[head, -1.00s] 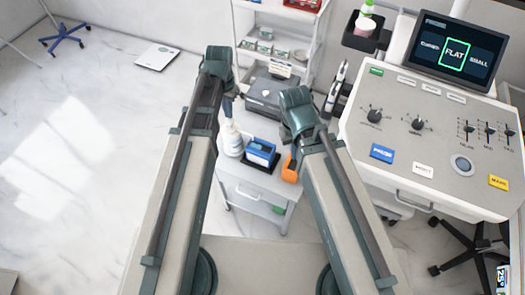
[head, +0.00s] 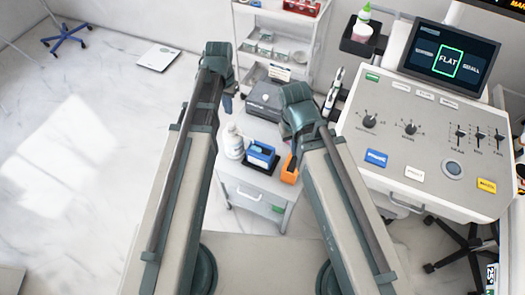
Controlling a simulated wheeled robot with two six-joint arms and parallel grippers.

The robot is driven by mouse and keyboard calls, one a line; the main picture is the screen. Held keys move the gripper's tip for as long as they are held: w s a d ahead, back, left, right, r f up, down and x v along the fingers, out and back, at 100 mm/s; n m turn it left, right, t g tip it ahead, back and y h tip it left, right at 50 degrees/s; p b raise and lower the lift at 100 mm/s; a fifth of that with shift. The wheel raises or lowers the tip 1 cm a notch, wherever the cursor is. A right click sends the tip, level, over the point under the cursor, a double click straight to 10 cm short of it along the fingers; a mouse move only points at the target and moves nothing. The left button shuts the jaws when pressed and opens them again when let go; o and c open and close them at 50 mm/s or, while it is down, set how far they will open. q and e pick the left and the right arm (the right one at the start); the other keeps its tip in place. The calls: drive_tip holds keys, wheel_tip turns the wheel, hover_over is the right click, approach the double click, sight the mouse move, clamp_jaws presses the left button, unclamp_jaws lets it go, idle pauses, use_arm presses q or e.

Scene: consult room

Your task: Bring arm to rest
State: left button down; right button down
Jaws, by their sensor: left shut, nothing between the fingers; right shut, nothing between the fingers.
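My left arm (head: 185,185) reaches up the head view from the bottom left. Its far joint (head: 217,62) stands in front of the floor beside the white shelf rack. My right arm (head: 345,195) comes from the bottom right, and its far joint (head: 297,108) is in front of the small cart. Both arms appear folded at these joints, with what lies beyond mostly hidden behind them. I cannot make out the fingers of either gripper. No held object shows.
A white cart (head: 252,196) between the arms bears a white bottle (head: 233,141), a blue box (head: 261,154) and an orange container (head: 289,170). A console (head: 415,150) with a screen (head: 450,58) stands close on the right. Floor (head: 80,130) on the left is largely clear.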

use_arm(q)
drive_tip(key=shift+r+p, duration=0.3)
drive_tip(key=shift+r, duration=0.35)
drive_tip(key=s+d+y, duration=0.1)
drive_tip(key=s+d, duration=0.9)
drive_tip(key=s, duration=0.4)
drive_tip(key=shift+s+d, duration=0.2)
drive_tip(key=shift+d, duration=0.05)
idle(0.5)
